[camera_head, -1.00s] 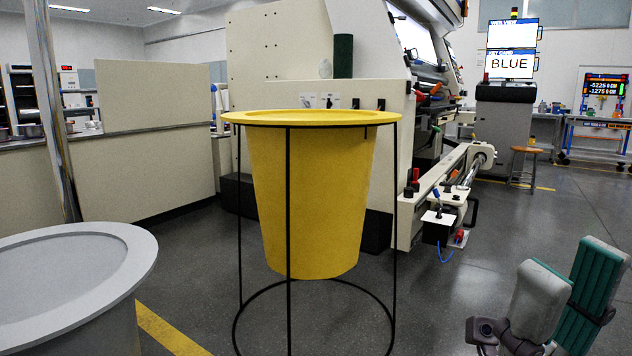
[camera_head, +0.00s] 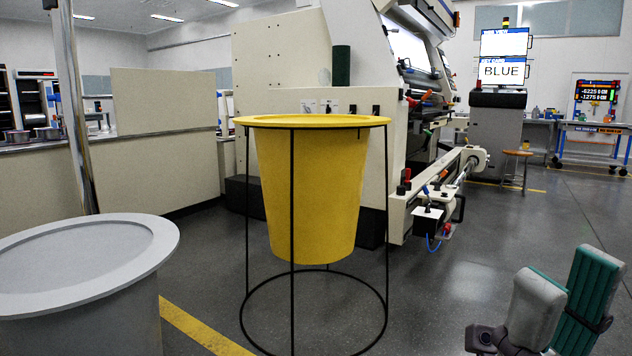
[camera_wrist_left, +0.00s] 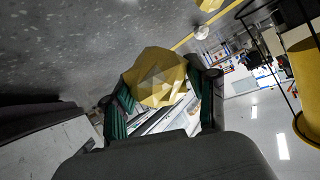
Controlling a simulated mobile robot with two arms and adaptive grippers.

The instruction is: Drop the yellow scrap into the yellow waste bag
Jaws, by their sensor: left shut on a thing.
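The yellow waste bag (camera_head: 310,200) hangs from a round yellow rim (camera_head: 312,121) in a black wire stand, in the middle of the head view. It also shows, cut off, at the right edge of the left wrist view (camera_wrist_left: 307,80). The yellow scrap (camera_wrist_left: 157,78) is a crumpled, faceted lump. My left gripper (camera_wrist_left: 163,88) is shut on it, with a green-padded finger on each side. This gripper is outside the head view. My right gripper (camera_head: 572,265) is at the lower right of the head view, open and empty, well apart from the bag.
A grey round bin (camera_head: 150,250) stands at the left front, beside the bag stand. A large cream machine (camera_head: 290,75) stands behind the bag, with a low arm-like part (camera_head: 440,195) reaching right. A metal post (camera_head: 75,110) rises at left. Floor right of the stand is clear.

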